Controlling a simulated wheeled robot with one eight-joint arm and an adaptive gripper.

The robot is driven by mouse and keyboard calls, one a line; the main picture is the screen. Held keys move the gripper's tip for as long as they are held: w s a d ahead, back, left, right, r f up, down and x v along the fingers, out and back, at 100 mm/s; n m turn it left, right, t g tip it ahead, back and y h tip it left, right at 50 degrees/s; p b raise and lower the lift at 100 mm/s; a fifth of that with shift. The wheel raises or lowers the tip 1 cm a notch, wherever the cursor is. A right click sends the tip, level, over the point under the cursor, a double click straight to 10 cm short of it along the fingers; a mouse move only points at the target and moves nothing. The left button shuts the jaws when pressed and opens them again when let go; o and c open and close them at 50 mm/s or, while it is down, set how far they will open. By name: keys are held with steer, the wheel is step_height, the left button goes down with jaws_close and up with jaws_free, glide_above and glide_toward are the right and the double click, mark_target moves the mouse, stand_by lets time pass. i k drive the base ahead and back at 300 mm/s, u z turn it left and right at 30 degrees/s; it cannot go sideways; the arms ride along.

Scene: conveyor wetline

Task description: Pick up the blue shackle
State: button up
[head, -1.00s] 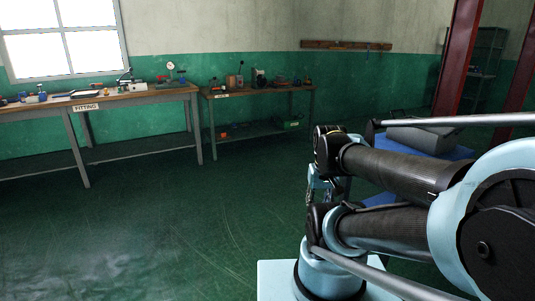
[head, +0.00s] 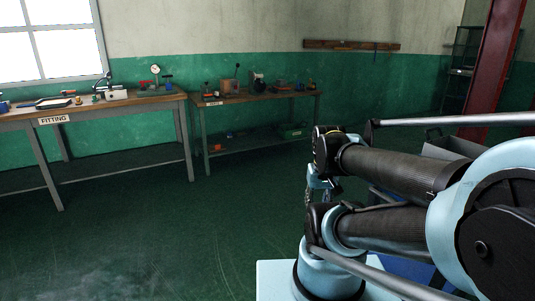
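I cannot make out the blue shackle for certain. Small blue items stand on the left bench, one at its far left edge (head: 4,106) and one near its right end (head: 168,84), but they are too small to identify. My gripper (head: 320,188) is folded close to my arm in the head view, well short of the benches. It is small and partly hidden by my arm links, so its fingers do not show clearly.
The left bench (head: 53,120), labelled FITTING, and a second bench (head: 213,104) stand along the green wall with small tools on top. A grey bin (head: 450,148) and a red post (head: 494,70) are at right. The floor ahead is clear.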

mark_target(299, 89)
steer(key=i, duration=4)
steer(key=z, duration=1.5)
steer(key=i, duration=1.75)
